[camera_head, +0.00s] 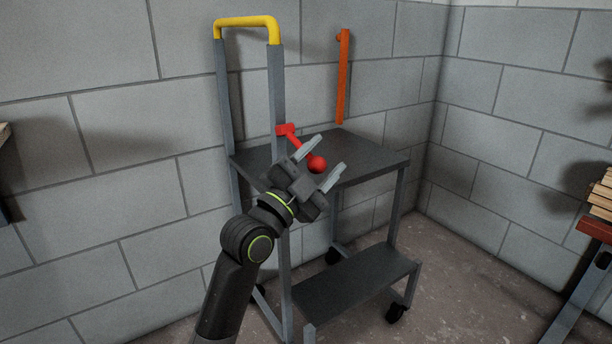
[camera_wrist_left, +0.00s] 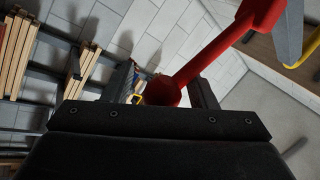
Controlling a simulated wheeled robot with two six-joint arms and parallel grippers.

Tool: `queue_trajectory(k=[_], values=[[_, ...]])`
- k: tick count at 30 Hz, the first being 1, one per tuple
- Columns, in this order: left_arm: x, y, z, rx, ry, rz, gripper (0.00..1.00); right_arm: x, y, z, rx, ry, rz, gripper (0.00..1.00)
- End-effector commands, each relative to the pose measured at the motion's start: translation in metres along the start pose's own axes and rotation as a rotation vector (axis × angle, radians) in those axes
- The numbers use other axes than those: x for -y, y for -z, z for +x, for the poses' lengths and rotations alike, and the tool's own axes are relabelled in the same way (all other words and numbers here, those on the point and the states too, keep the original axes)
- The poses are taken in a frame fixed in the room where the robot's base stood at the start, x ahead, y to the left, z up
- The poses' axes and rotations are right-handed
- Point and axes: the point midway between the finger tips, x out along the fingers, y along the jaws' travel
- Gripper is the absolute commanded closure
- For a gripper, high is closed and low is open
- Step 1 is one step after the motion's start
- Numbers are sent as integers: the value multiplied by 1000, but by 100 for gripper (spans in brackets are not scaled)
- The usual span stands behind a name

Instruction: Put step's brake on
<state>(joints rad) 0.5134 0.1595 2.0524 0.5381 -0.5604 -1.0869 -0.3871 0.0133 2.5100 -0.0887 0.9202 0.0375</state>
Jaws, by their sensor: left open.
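The step (camera_head: 360,155) is a dark grey wheeled step stool with a yellow handrail (camera_head: 247,21); it stands by the block wall. Its brake is a red lever (camera_head: 288,130) with a red ball knob (camera_head: 317,163), slanting down to the right from the left post. My left gripper (camera_head: 328,156) is open, with its fingers on either side of the knob. In the left wrist view the red lever (camera_wrist_left: 210,52) runs from the top right down to the knob (camera_wrist_left: 162,92), between the fingers. I cannot tell whether either finger touches it. My right gripper is not in view.
An orange bar (camera_head: 343,78) stands upright behind the top platform. A table with stacked timber (camera_head: 602,196) is at the right edge. Racked battens (camera_wrist_left: 28,55) show in the left wrist view.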

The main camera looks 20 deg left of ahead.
Motion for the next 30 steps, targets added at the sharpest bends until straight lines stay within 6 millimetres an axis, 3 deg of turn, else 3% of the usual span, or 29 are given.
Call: queue_trajectory(k=[5, 21, 30], values=[[0, 0, -20, 1, 0, 0, 48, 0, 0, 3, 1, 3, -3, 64], [-1, -2, -126, 6, -5, 2, 48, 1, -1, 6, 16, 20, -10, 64], [-1, -2, -165, 6, -4, 0, 48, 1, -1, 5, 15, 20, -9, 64]])
